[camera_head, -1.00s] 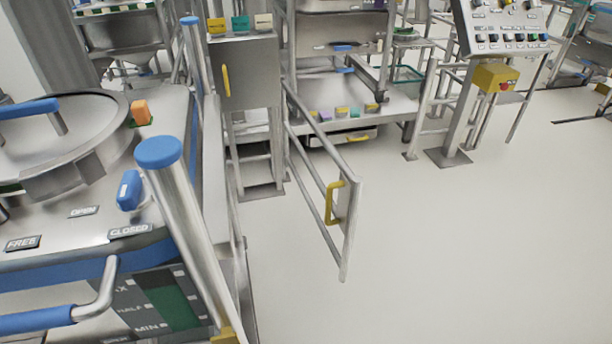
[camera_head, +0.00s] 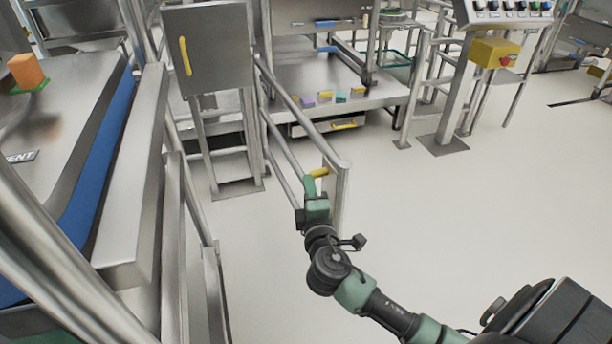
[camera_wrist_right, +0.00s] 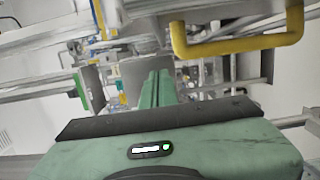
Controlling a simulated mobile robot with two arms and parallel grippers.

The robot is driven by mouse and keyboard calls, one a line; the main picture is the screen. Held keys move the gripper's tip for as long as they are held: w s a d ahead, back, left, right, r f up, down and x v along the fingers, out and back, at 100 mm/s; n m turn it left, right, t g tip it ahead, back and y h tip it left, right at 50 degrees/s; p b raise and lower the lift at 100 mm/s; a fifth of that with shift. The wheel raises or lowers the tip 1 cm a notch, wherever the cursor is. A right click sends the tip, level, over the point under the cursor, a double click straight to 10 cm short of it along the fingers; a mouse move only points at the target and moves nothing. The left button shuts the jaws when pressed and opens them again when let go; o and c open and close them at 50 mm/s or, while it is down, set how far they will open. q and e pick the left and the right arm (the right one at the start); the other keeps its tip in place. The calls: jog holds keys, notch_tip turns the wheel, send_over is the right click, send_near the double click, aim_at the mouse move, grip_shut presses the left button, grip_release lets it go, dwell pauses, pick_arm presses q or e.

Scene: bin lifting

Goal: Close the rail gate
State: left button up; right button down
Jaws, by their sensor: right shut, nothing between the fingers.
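The rail gate (camera_head: 298,112) is a frame of metal tubes that stands swung out over the floor from the post beside the grey cabinet. Its yellow handle (camera_head: 319,172) is near the free end, partly hidden by my right gripper (camera_head: 311,186). In the right wrist view the yellow handle (camera_wrist_right: 240,46) runs across the upper right, beyond and to the side of the green fingers (camera_wrist_right: 157,88). The fingers are together and hold nothing; the handle is not between them. My left gripper is not in view.
A grey cabinet (camera_head: 210,55) with a yellow handle stands behind the gate's hinge side. Metal equipment with a blue edge (camera_head: 95,150) fills the left. A control pedestal (camera_head: 462,100) stands at the back right. The floor (camera_head: 450,210) right of the gate is clear.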

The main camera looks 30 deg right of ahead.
aim_at(319, 159)
jog(key=w+d+b, duration=0.1)
jog(key=w+d, duration=0.6)
jog(key=shift+w+d, duration=0.25)
jog(key=shift+w, duration=0.05)
jog(key=shift+d, duration=0.1)
